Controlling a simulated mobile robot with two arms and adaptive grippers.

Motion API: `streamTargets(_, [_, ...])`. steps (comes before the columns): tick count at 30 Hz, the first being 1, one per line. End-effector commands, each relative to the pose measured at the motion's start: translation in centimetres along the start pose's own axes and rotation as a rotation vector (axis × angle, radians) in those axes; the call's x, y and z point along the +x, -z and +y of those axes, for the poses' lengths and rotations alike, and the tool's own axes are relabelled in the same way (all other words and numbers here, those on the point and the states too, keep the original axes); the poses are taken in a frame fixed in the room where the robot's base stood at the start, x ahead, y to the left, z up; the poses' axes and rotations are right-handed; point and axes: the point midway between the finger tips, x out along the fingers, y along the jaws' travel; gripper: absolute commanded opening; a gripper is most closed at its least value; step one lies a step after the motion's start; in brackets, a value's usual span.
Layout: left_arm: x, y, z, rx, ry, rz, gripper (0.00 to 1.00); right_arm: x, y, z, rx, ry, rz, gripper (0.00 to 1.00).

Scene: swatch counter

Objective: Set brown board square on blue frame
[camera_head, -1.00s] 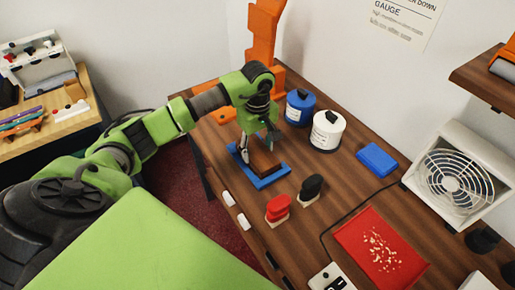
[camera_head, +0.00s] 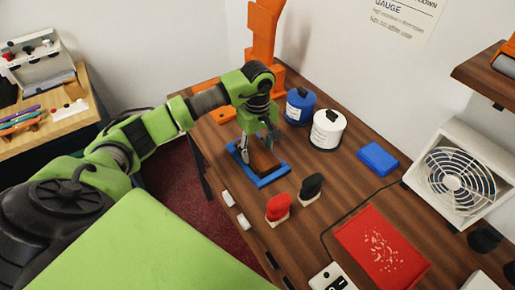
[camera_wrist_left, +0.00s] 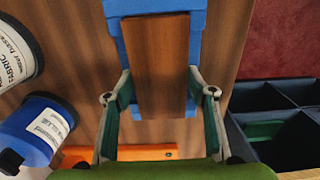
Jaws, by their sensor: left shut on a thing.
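The brown board (camera_head: 265,161) is in my left gripper (camera_head: 258,148), over the blue frame (camera_head: 274,179) on the wooden counter. In the left wrist view the brown board (camera_wrist_left: 158,65) lies between the two fingers of my left gripper (camera_wrist_left: 160,95), which are shut on its sides. The blue frame (camera_wrist_left: 155,6) shows beyond the board's far end and as strips along both sides. The board's edges run nearly in line with the frame's. I cannot tell whether the board rests on the frame or hangs just above it. My right gripper is in neither view.
A blue can (camera_head: 299,107) and a white can (camera_head: 327,130) stand behind the frame. Red (camera_head: 278,207) and black (camera_head: 311,187) handled pieces stand in front. A blue block (camera_head: 378,158), a red mat (camera_head: 382,248) and a fan (camera_head: 455,172) are to the right.

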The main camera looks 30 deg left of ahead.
Motion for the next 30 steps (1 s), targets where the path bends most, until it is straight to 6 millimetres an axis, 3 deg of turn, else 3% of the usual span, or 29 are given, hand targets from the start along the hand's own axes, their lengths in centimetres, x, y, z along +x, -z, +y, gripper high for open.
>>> streamTargets(20, [0.62,0.03,0.01,-0.001,-0.001,0.001,0.26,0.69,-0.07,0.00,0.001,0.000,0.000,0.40])
streamTargets(21, [0.58,0.03,0.01,-0.001,-0.001,0.001,0.56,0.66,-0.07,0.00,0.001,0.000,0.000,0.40])
streamTargets(23, [0.56,0.02,0.01,-0.001,-0.001,0.000,0.70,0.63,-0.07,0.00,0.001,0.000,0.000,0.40])
streamTargets(30, [0.58,0.02,0.00,0.000,0.000,0.000,0.70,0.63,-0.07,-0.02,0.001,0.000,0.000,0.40])
